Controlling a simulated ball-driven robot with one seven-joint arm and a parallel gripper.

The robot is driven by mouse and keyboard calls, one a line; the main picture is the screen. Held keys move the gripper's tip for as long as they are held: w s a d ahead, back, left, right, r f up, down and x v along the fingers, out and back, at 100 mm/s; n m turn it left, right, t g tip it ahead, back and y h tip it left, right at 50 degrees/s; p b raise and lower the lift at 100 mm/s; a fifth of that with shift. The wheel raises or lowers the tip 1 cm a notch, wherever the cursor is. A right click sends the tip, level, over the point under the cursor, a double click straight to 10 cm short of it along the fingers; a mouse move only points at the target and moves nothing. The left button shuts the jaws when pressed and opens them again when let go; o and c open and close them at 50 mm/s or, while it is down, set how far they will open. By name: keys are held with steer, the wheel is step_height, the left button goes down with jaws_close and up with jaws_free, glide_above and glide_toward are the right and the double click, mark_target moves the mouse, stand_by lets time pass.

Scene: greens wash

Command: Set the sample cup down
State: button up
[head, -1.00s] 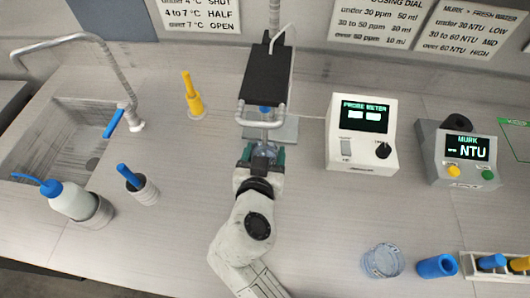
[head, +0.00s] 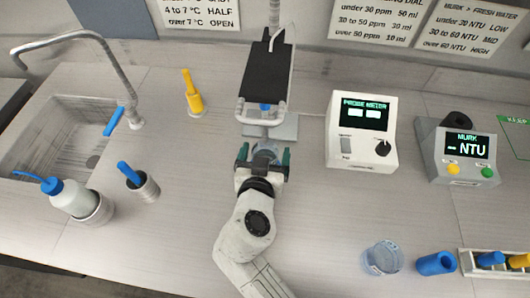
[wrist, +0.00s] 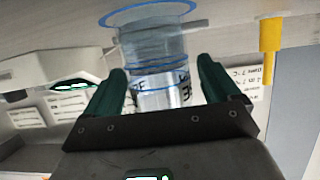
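The sample cup (head: 266,151) is clear with a bluish tint. It is at the front of the grey base plate (head: 285,128) of a stand with a black panel; whether it is on the plate or on the bench I cannot tell. In the wrist view the cup (wrist: 155,62) shows a blue rim line and dark marks, with liquid-like shading inside. My gripper (head: 264,158) is open, with one green finger on each side of the cup. The wrist view shows gaps between the fingers (wrist: 160,92) and the cup wall. The gripper hides part of the cup in the head view.
The stand's black panel (head: 267,68) and its white handle bar are just behind the cup. The probe meter (head: 361,130) and murk meter (head: 458,155) stand to the right. Another clear cup (head: 382,258) is at front right. The bench left of my arm is clear up to a blue-handled holder (head: 143,185).

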steer(key=shift+r+p, duration=0.25)
steer(key=shift+p, duration=0.05)
steer(key=b+v, duration=0.2)
steer(key=v, duration=1)
